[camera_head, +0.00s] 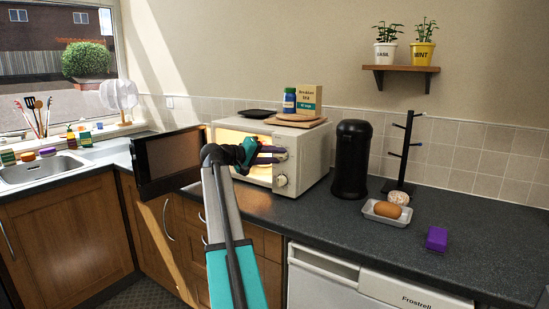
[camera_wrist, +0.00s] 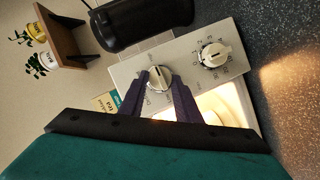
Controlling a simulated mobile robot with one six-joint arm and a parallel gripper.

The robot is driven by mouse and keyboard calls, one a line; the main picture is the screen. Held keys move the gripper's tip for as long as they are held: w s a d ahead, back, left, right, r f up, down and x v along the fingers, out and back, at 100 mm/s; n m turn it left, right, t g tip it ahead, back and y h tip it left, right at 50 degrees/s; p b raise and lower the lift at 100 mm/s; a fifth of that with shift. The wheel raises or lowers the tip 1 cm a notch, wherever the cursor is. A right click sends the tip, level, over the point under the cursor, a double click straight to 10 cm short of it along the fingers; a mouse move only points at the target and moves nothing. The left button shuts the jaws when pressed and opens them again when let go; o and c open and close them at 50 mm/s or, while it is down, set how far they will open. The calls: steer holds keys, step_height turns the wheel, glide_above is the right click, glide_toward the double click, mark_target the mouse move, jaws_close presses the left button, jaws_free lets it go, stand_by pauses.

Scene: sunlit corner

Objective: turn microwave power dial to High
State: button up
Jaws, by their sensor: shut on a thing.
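The white microwave (camera_head: 315,165) stands on the counter with its door (camera_head: 165,160) swung open to the left and its inside lit. Its panel carries two round dials. The upper one is the power dial (camera_wrist: 159,72), with "Defrost" lettering beside it. The lower one, a numbered dial (camera_wrist: 214,55), also shows in the head view (camera_head: 281,180). My gripper (camera_wrist: 159,80) has its two dark fingers on either side of the power dial's raised grip, shut on it. In the head view my gripper (camera_head: 281,154) hides most of that dial. The pointer's exact setting cannot be read.
A black canister (camera_head: 351,160), a mug stand (camera_head: 404,155) and a tray (camera_head: 378,213) stand to the right. The counter's front right is mostly clear.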

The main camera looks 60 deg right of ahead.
steer(key=shift+r, duration=0.2)
steer(key=o, duration=1.1)
steer(key=shift+f, duration=0.1)
steer(key=shift+c, duration=0.2)
steer(key=v, duration=1.3)
steer(key=shift+w+a, duration=0.15)
steer(key=shift+a, duration=0.2)
